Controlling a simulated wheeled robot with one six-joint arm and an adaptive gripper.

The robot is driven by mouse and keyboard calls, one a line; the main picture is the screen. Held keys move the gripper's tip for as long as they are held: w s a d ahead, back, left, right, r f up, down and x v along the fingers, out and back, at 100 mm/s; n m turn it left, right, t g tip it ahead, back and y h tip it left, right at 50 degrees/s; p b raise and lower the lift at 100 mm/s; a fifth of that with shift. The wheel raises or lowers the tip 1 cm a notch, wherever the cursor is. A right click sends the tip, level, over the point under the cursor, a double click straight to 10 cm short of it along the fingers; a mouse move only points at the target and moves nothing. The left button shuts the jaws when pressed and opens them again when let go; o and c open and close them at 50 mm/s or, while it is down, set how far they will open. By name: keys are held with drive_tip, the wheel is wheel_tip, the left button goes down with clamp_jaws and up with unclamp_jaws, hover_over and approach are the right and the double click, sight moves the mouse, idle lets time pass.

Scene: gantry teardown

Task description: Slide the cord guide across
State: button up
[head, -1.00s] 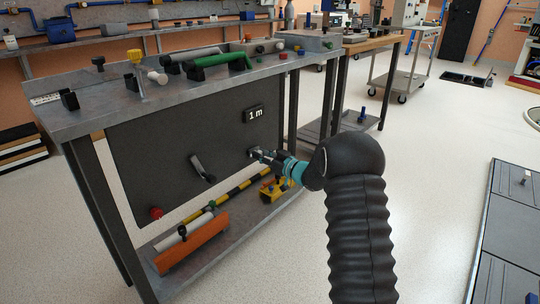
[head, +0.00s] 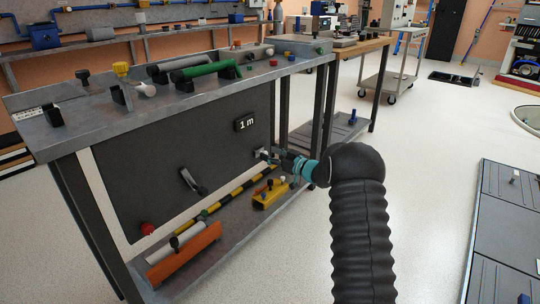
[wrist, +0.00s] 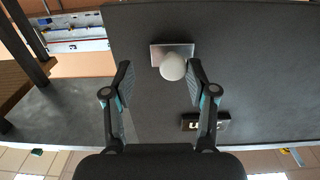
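My gripper (wrist: 159,78) is open in the wrist view, at the face of a dark upright panel (head: 140,165) on the bench's front. A pale round knob (wrist: 173,67) on a small metal plate (wrist: 157,53) lies between its fingertips, close to the right finger. I cannot tell if they touch. This looks like the cord guide, though no label names it. In the head view my gripper (head: 273,157) is at the panel's right part, below and right of the "1 m" sign (head: 246,123). The sign is upside down in the wrist view (wrist: 205,121).
A black handle (head: 191,182) and red knob (head: 147,229) are on the panel's left part. The lower shelf holds an orange piece (head: 184,254) and a yellow block (head: 271,195). A green-handled tool (head: 205,72) lies on the bench top. Floor (head: 420,130) to the right is open.

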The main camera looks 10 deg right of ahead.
drive_tip(key=v, duration=1.1)
drive_tip(key=shift+s+a, duration=0.2)
drive_tip(key=shift+s, duration=0.15)
